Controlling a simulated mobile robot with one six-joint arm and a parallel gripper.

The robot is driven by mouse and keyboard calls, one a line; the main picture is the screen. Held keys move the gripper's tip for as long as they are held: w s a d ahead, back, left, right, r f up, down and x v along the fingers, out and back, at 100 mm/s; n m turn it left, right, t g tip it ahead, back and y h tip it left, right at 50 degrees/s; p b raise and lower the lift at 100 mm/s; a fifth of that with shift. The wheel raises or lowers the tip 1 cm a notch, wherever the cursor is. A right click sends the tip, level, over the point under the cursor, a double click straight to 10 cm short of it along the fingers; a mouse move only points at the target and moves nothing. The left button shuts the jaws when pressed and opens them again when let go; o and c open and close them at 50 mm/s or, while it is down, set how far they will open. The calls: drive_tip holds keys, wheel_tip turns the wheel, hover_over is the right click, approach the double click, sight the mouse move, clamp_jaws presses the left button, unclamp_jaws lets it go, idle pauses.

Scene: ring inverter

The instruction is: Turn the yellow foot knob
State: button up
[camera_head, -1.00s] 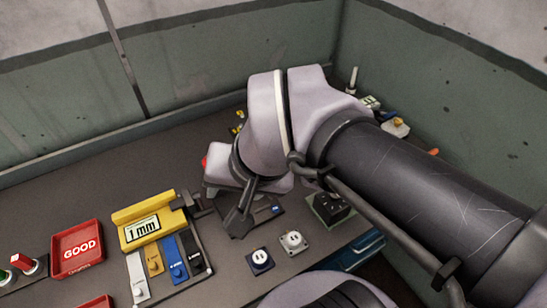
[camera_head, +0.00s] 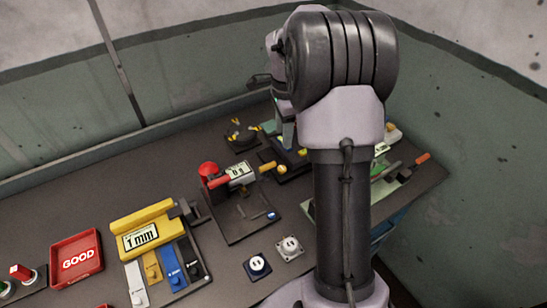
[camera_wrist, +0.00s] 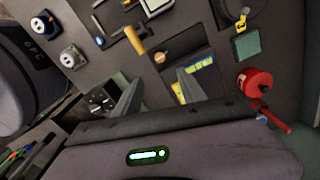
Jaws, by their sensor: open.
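Several yellow parts show, and I cannot tell for sure which is the foot knob. A small round yellow knob (camera_head: 282,169) sits at the near edge of a dark tray; it also shows in the wrist view (camera_wrist: 160,57). A yellow handle (camera_head: 267,166) sticks out beside it from the display device, also in the wrist view (camera_wrist: 135,40). A round black device with small yellow parts (camera_head: 240,137) stands farther back. In the wrist view my gripper (camera_wrist: 157,90) is open and empty, its fingers near the dark tray. In the head view my arm partly hides that area.
A red-topped device (camera_head: 208,169) stands left of the tray. A red cylinder (camera_wrist: 255,82) is right of my fingers in the wrist view. A yellow gauge (camera_head: 145,235), a red GOOD bin (camera_head: 76,243) and two sockets (camera_head: 289,247) are in front. Bench between them is clear.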

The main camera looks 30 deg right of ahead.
sight(282, 168)
wheel_tip(282, 168, down, 15)
drive_tip(key=b, duration=0.4)
drive_tip(key=shift+r+b, duration=0.15)
drive_tip(key=shift+b, duration=0.25)
clamp_jaws()
